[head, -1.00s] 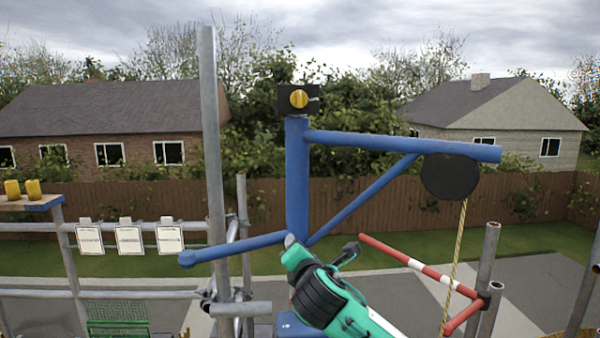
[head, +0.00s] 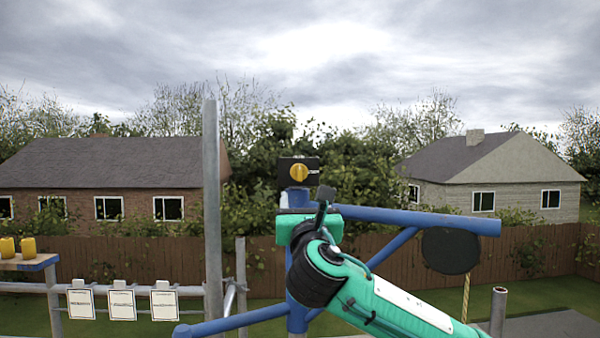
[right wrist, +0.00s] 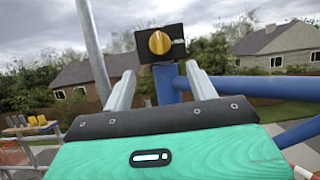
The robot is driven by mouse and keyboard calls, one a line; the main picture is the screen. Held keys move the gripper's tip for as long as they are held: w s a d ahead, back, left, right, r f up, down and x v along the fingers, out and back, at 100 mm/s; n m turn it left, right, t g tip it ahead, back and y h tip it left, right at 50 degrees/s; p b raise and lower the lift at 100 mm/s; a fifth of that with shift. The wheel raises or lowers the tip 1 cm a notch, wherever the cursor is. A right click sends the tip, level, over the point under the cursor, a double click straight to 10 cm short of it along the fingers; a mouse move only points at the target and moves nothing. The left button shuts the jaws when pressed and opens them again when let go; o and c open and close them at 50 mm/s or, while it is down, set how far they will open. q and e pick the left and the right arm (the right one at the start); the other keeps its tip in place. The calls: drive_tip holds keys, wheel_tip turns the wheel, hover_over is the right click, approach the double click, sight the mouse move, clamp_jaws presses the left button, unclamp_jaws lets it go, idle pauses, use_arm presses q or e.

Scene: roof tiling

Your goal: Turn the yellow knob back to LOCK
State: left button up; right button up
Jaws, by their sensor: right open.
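The yellow knob (head: 299,172) sits on a black box (head: 313,163) on top of the blue post of the hoist. In the right wrist view the yellow knob (right wrist: 159,42) is straight ahead, its grip ridge looking roughly upright. The lettering on the black box (right wrist: 175,32) is too small to read. My right gripper (right wrist: 156,80) is open and empty, with its two fingers apart below the knob and not touching it. In the head view my right gripper (head: 300,200) is just under the box, with its fingers mostly hidden. My left gripper is not in view.
The blue hoist arm (head: 420,217) runs right to a black wheel (head: 450,250) with a rope. A grey upright pole (head: 212,200) stands left of the post. White tags (head: 122,304) hang on a rail at the left. Space above the box is clear.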

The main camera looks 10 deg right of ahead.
sight(300, 177)
drive_tip(key=p+x, duration=0.5)
drive_tip(key=x, duration=0.4)
drive_tip(key=shift+r, duration=0.2)
drive_tip(key=shift+x, duration=0.8)
drive_tip(key=shift+f, duration=0.2)
drive_tip(key=c, duration=1)
